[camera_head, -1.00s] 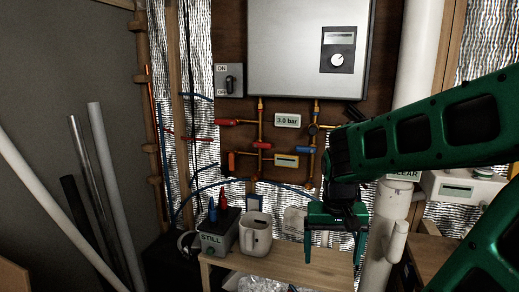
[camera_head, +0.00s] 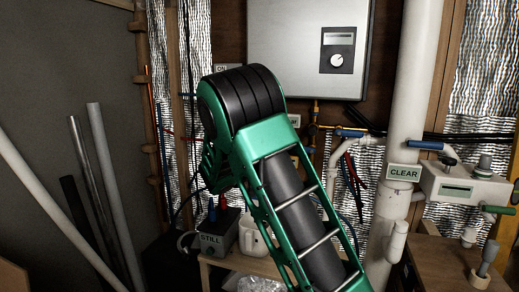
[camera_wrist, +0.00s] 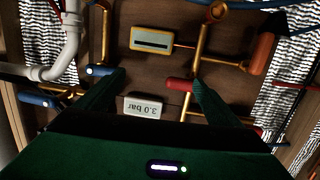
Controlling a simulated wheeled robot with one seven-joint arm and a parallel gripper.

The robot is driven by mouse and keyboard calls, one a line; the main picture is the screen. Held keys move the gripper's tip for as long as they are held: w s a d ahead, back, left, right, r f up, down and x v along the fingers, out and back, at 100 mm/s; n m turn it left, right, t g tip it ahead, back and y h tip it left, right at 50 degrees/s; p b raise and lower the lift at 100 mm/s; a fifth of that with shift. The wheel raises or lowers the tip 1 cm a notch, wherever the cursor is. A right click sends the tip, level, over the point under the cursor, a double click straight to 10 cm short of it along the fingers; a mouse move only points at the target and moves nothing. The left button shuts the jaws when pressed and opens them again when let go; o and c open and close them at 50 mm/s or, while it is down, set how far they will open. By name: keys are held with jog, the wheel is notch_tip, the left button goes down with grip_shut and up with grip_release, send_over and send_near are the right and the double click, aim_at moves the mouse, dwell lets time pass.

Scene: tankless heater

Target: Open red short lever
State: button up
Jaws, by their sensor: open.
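In the wrist view, which looks at the pipe board upside down, the short red lever (camera_wrist: 179,84) sits on a brass vertical pipe (camera_wrist: 196,70). My gripper (camera_wrist: 158,80) is open, with its dark green fingers spread wide. The red lever lies in the gap, right beside the right finger's tip and partly overlapped by it. I cannot tell whether they touch. A blue lever (camera_wrist: 100,71) is beside the left finger's tip. In the head view my arm hides the gripper and the red lever.
The 3.0 bar sign (camera_wrist: 143,107) lies between the fingers. A yellow-framed label (camera_wrist: 152,41), an orange handle (camera_wrist: 262,54) and another red lever (camera_wrist: 256,131) are near. The heater (camera_head: 305,45) is above the board; a CLEAR-marked white pipe (camera_head: 402,130) stands right.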

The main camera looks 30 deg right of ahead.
jog(key=w+a+r+t, duration=0.2)
jog(key=w+a, duration=0.2)
jog(key=shift+n+h, duration=0.3)
jog(key=shift+n, duration=0.1)
jog(key=x, duration=1.1)
jog(key=shift+d, duration=0.1)
